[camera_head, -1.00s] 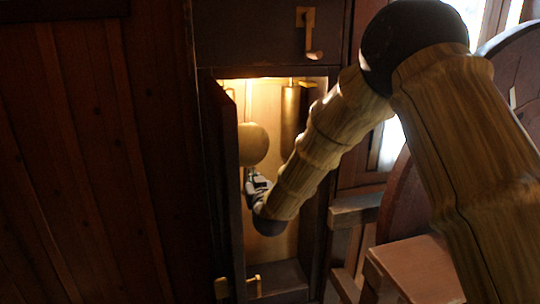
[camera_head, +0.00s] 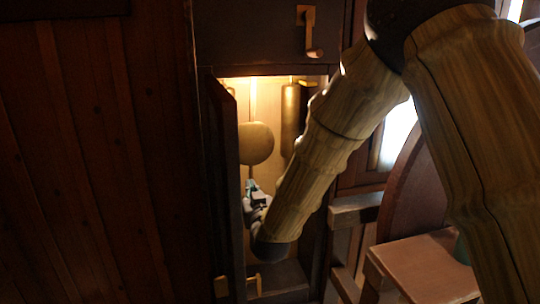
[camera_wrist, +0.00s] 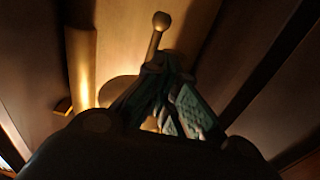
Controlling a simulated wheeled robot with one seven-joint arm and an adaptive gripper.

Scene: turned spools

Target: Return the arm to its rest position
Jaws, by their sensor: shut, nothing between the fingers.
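My arm reaches from the right into the lit opening of a tall dark wooden case (camera_head: 265,53). My gripper (camera_head: 251,187) is small and partly hidden by my wrist in the head view. It is low in the opening, just below a round pendulum disc (camera_head: 256,143). In the wrist view my gripper's green-grey fingers (camera_wrist: 165,62) come together at the tips and hold nothing. I cannot tell whether they touch anything behind them.
A dark door (camera_head: 223,185) stands open along the opening's left side. A brass cylinder (camera_head: 291,112) hangs inside, right of the disc; a brass cylinder (camera_wrist: 82,65) also shows in the wrist view. A wooden block (camera_head: 425,265) stands at lower right.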

